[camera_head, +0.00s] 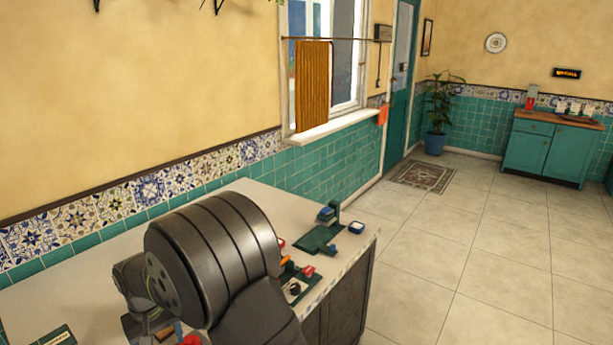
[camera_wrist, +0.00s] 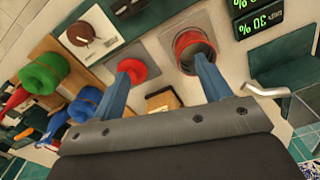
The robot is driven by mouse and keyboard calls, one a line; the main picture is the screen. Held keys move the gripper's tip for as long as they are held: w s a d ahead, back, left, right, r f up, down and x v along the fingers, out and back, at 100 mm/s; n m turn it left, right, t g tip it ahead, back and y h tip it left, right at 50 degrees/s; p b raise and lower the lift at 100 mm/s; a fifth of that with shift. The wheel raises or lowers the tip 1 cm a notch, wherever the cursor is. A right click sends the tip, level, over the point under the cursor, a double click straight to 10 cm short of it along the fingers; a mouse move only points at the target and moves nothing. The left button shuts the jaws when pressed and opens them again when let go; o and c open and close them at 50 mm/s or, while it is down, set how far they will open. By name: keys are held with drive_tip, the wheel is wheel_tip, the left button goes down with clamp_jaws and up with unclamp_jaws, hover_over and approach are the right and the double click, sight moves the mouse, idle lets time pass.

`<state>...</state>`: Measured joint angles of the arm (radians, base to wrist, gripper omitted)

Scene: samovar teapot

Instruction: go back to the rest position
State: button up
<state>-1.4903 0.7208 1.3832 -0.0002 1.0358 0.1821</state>
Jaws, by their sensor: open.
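My gripper (camera_wrist: 163,72) shows in the wrist view with its two blue fingers spread apart. The gap between them holds nothing. A round red piece (camera_wrist: 131,70) on a pale plate lies just beyond the left fingertip. A red cylinder with an open top (camera_wrist: 194,50) on a grey plate lies beyond the right fingertip. I cannot tell whether the fingertips touch these pieces. In the head view my arm is bent over the white counter (camera_head: 110,262), and its large dark joint hides much of the counter and most of the gripper.
The wrist view shows a dark knob (camera_wrist: 80,34), green rings (camera_wrist: 46,72), blue rings (camera_wrist: 84,104), a green-digit display (camera_wrist: 262,22) and a metal lever (camera_wrist: 264,91). In the head view, a green stand (camera_head: 320,237) and blue-white box (camera_head: 356,228) occupy the counter's far end.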

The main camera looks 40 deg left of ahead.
drive_tip(key=w+d+r, duration=0.3)
drive_tip(key=w+r, duration=0.1)
drive_tip(key=w, duration=0.2)
drive_tip(key=w+a+f, duration=0.1)
drive_tip(key=w+a, duration=1.3)
drive_tip(key=a, duration=0.1)
wheel_tip(320, 180, down, 6)
drive_tip(key=shift+s+d, duration=0.1)
drive_tip(key=shift+s, duration=0.05)
drive_tip(key=shift+f, duration=0.85)
